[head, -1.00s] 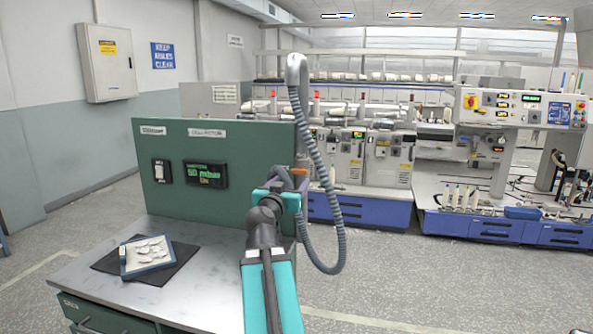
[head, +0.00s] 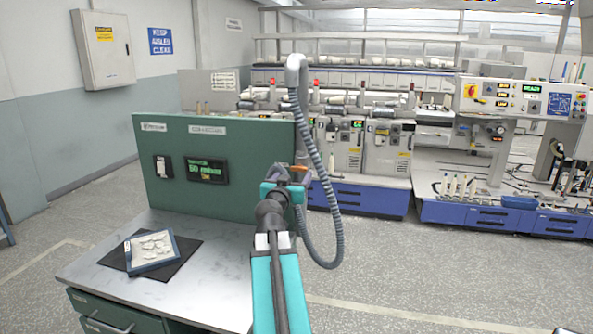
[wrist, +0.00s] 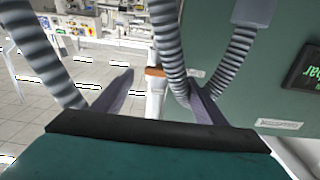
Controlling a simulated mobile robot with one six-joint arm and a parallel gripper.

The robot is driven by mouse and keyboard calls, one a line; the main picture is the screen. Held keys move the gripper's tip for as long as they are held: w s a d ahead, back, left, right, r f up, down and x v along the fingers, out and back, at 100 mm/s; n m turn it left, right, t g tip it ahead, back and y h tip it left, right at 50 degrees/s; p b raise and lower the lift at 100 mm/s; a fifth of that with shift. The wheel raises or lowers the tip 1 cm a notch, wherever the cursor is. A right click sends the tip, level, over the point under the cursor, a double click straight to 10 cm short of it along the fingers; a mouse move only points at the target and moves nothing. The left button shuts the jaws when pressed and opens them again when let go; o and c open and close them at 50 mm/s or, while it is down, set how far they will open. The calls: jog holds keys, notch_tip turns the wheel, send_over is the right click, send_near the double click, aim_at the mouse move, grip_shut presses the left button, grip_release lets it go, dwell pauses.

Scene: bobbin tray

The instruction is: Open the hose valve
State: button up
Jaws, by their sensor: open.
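The hose valve's orange handle (head: 299,168) sits on a pipe by the right edge of the green panel, partly hidden behind my gripper. In the wrist view the orange handle (wrist: 155,71) lies crosswise on a pale upright pipe (wrist: 154,100), in the gap between my fingers. My gripper (wrist: 160,80) is open and empty, one finger on each side of the valve in the picture. In the head view my gripper (head: 287,182) overlaps the pipe; I cannot tell how far apart they are. The ribbed grey hose (head: 323,170) hangs from the pipe top.
The green panel (head: 230,140) carries a lit display (head: 207,171) and a switch (head: 162,167). A steel bench (head: 215,255) below holds a blue-rimmed tray (head: 150,268) on a dark mat. The hose passes close by my fingers. Open floor (head: 420,280) lies to the right.

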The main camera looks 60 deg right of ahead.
aim_at(298, 170)
jog(key=shift+p+x, duration=0.35)
jog(key=shift+x, duration=1.4)
jog(key=c, duration=1.1)
jog(key=shift+o, duration=0.2)
